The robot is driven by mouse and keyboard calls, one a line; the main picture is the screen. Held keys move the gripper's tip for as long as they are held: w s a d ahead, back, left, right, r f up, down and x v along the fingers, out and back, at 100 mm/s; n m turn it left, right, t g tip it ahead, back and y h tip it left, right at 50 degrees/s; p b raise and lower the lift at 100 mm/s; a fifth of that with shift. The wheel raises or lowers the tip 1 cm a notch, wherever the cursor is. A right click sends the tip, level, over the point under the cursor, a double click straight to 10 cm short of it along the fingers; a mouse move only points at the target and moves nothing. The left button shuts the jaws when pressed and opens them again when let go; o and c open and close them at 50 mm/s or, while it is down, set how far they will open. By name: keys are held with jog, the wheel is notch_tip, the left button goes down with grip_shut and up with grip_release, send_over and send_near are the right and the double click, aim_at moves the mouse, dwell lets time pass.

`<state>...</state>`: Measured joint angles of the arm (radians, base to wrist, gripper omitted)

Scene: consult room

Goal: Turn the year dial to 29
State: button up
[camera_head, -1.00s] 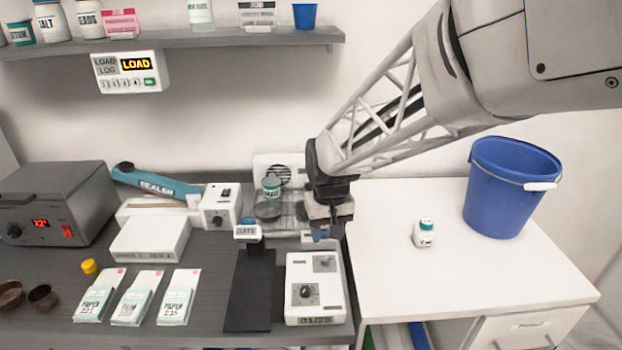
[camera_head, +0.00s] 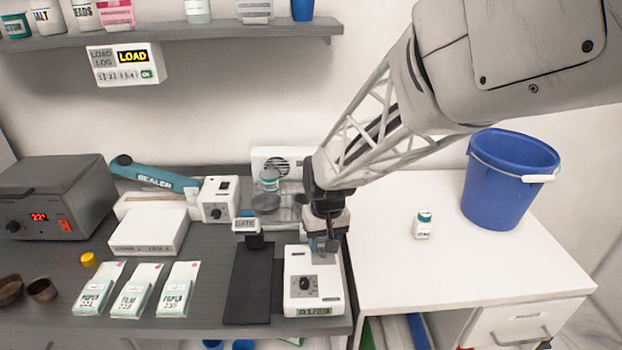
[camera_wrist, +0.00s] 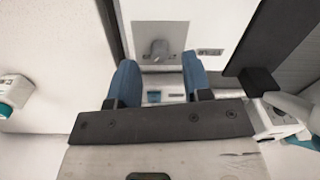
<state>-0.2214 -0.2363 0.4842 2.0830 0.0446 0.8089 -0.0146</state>
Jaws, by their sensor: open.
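The white dating device (camera_head: 297,262) stands at the front right of the dark bench. Its front dial (camera_head: 305,284) is dark on a grey plate. Its display (camera_head: 314,311) seems to read 01 and a twenty-something number; the last digit is unclear. A second, rear knob (camera_wrist: 160,48) on a grey plate shows in the wrist view, with an unreadable small label beside it. My gripper (camera_head: 325,248) hangs over the device's rear part and hides that knob in the head view. Its blue fingers (camera_wrist: 159,68) are open and empty, with the knob beyond and between their tips.
A black pad (camera_head: 249,285) and a stamp arm marked DATE (camera_head: 246,225) lie left of the device. A white table (camera_head: 390,270) is to the right, with a small bottle (camera_head: 423,225) and a blue bucket (camera_head: 508,185). Paper packets (camera_head: 178,290) lie further left.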

jog(key=shift+f, duration=1.15)
grip_shut()
